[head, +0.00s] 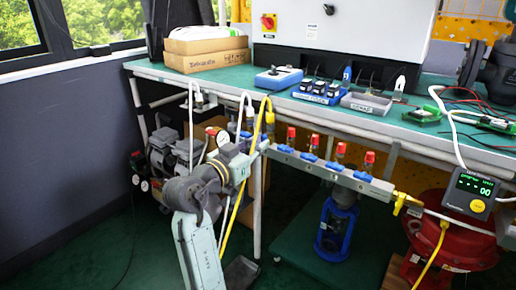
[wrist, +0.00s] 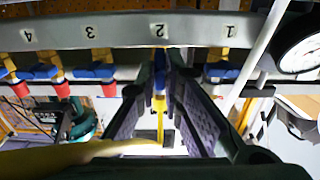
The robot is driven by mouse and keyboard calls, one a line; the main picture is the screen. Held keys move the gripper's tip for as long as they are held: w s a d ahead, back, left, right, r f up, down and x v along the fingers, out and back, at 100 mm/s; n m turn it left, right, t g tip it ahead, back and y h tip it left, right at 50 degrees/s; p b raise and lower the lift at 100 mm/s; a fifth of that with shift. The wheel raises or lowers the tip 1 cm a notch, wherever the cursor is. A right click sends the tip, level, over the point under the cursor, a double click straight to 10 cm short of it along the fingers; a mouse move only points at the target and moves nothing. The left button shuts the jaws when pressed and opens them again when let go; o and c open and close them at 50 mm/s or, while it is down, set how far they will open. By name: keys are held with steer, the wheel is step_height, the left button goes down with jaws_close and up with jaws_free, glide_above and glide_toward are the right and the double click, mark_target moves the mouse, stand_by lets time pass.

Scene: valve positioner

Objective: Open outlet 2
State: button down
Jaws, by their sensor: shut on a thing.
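In the wrist view, which shows the scene upside down, the grey bar (wrist: 185,31) carries the outlet numbers 1 to 4. My gripper (wrist: 160,72) is under the number 2, its dark fingers on both sides of the narrow blue handle (wrist: 160,56) of outlet 2. It is shut on this handle. A yellow fitting (wrist: 159,104) shows between the fingers. The blue handles of outlet 1 (wrist: 218,71) and outlet 3 (wrist: 97,71) lie crosswise along the bar. In the head view my gripper (head: 257,148) is at the left part of the valve rail (head: 327,165); its fingertips are hard to make out.
A round gauge (wrist: 300,45) is close at the right of the wrist view. Yellow and white hoses (head: 258,122) hang beside my gripper. The green bench (head: 420,128) overhangs the rail. A digital meter (head: 470,193) hangs at right. The floor at left is clear.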

stand_by(0.3)
steer(key=c, duration=1.7)
jaws_free()
steer(key=v, duration=1.2)
